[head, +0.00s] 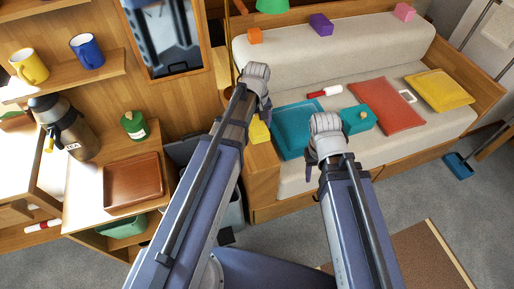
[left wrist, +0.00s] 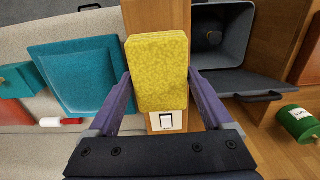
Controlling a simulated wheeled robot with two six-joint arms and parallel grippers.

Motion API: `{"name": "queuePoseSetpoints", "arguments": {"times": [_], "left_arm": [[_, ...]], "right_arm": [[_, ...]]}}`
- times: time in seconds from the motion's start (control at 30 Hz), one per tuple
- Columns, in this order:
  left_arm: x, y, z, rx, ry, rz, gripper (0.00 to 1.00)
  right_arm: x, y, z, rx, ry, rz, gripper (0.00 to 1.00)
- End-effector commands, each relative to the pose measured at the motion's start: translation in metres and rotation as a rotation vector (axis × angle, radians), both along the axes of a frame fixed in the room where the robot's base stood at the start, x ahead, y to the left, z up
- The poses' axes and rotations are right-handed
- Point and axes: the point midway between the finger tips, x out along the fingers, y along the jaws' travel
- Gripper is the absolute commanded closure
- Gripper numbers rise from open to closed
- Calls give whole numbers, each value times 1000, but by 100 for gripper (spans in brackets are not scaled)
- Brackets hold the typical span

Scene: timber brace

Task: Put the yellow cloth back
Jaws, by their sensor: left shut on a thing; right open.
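The yellow cloth (left wrist: 158,70) is a folded, textured block between the two fingers of my left gripper (left wrist: 160,90) in the left wrist view. The gripper is shut on it, over the wooden end of the sofa (left wrist: 150,15). In the head view only part of the cloth (head: 259,131) shows beside my left arm, and the left fingers (head: 264,114) are mostly hidden. My right gripper (head: 311,172) is open and empty in front of the sofa seat; its fingers are only partly visible.
A white label with a dark mark (left wrist: 166,121) is on the wood below the cloth. A teal cushion (head: 290,133), teal box (head: 357,119), red-and-white tube (head: 325,91), red cushion (head: 386,105) and yellow cushion (head: 440,90) lie on the sofa. A grey bin (left wrist: 222,30) stands beside its end.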

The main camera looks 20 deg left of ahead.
Motion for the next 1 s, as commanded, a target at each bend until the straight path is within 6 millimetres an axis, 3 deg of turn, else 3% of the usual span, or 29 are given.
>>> {"name": "queuePoseSetpoints", "arguments": {"times": [0.43,0.77,1.0], "left_arm": [[1,0,-58,3,-2,-1,60],[1,0,-67,3,-2,-1,60],[1,0,-96,3,-2,-1,60]], "right_arm": [[0,0,-58,0,0,1,50],[0,0,-67,0,0,1,50],[0,0,-96,0,0,1,50]]}}
